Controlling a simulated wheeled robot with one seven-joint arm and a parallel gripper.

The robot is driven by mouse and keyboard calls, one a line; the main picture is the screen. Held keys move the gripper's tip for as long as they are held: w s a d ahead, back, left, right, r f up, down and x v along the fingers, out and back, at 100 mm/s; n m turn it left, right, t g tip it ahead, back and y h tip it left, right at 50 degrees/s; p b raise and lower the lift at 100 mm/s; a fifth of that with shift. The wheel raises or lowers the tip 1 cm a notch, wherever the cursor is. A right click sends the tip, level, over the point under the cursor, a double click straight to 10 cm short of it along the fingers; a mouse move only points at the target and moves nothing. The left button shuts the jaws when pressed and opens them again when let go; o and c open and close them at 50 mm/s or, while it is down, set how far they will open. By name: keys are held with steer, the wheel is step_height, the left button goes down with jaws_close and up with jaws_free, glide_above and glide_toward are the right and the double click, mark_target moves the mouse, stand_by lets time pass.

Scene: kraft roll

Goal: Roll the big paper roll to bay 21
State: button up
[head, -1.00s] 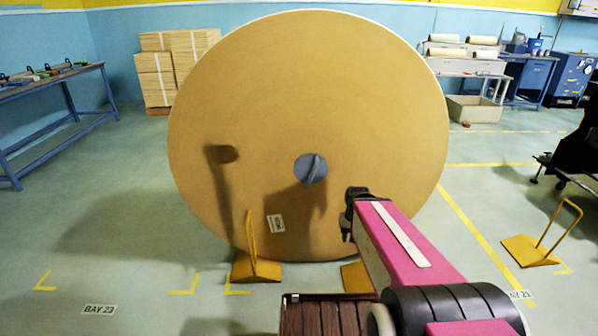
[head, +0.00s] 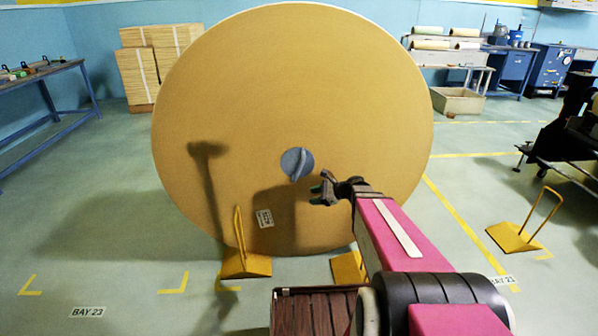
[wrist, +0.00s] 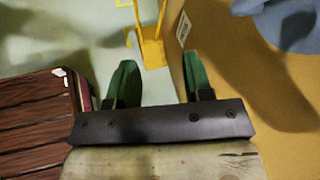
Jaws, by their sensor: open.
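The big paper roll (head: 230,110) stands upright on edge, its round tan face toward me. A blue-grey plug with a raised bar (head: 297,163) sits at its centre and shows in the wrist view (wrist: 290,22). A yellow chock with a handle (head: 245,263) lies against the roll's lower left, and a second (head: 347,268) at its lower right, partly hidden by my arm. My gripper (head: 322,189) is open and empty, in front of the face, below and right of the plug. Its green fingers (wrist: 160,82) show apart. The right floor label (head: 502,280) starts with BAY; its number is unclear.
A third yellow chock (head: 515,238) stands on the floor at right, by a yellow line (head: 465,225). A BAY 23 label (head: 87,312) lies at left between corner marks. A dark machine (head: 560,150) is at far right. A blue bench (head: 45,100) is at left.

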mark_target(299, 170)
steer(key=w+d+r+m+t+y, duration=0.3)
steer(key=w+r+m+t, duration=0.15)
steer(key=w+m, duration=0.35)
steer(key=x, duration=1)
steer(key=shift+a+r, duration=0.1)
jaws_close()
stand_by(1.0)
